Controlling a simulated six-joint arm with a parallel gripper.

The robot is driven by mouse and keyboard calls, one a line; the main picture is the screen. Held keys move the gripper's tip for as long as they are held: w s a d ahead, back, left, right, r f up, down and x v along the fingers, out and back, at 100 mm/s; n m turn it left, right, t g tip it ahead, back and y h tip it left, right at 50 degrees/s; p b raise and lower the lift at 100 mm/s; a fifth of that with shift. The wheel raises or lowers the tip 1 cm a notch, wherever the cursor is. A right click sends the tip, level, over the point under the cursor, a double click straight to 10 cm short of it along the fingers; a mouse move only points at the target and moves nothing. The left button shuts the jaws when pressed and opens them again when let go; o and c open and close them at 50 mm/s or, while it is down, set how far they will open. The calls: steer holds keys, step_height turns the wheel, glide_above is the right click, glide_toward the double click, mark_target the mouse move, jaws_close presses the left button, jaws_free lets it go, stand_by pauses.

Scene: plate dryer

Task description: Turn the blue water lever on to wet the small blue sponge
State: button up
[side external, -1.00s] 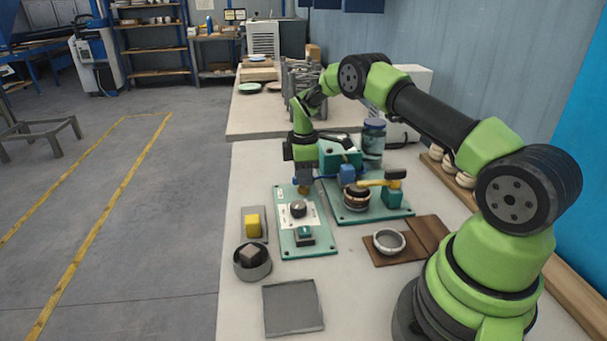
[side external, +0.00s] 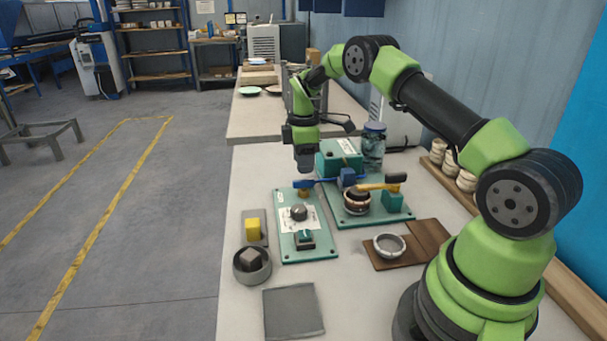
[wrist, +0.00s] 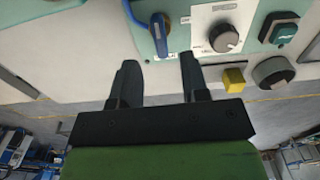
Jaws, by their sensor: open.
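My gripper (side external: 306,168) is above the lever's left part. Its fingers (wrist: 158,68) are apart, with nothing between them. Whether water flows cannot be seen.
The left panel (side external: 289,246) carries a dark knob (side external: 299,212) and a teal switch (side external: 305,238). A yellow block (side external: 253,228), a dark round bowl (side external: 252,264) and a grey tray (side external: 292,311) are near. A yellow-handled arm (side external: 383,186) crosses the right panel.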

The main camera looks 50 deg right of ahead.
step_height(320, 180, up, 5)
steer(key=shift+f, duration=0.1)
stand_by(0.3)
step_height(320, 180, up, 11)
steer(key=m+t, duration=0.2)
steer(key=m, duration=0.1)
glide_above(304, 180)
steer(key=s+a, duration=0.3)
steer(key=a, duration=0.4)
steer(key=s+a+r+m+t, duration=0.2)
steer(key=s+a+r+m, duration=0.1)
steer(key=s+a+r, duration=0.35)
steer(key=s+a+m+t+y, duration=0.1)
steer(key=s+a+m, duration=0.2)
steer(key=s, duration=0.5)
steer(key=s+a+m+t+y, duration=0.1)
steer(key=s+a+m+t, duration=0.1)
steer(key=s, duration=0.5)
steer(key=shift+s+a+m, duration=0.35)
steer(key=shift+a+m, duration=0.3)
steer(key=shift+m, duration=0.45)
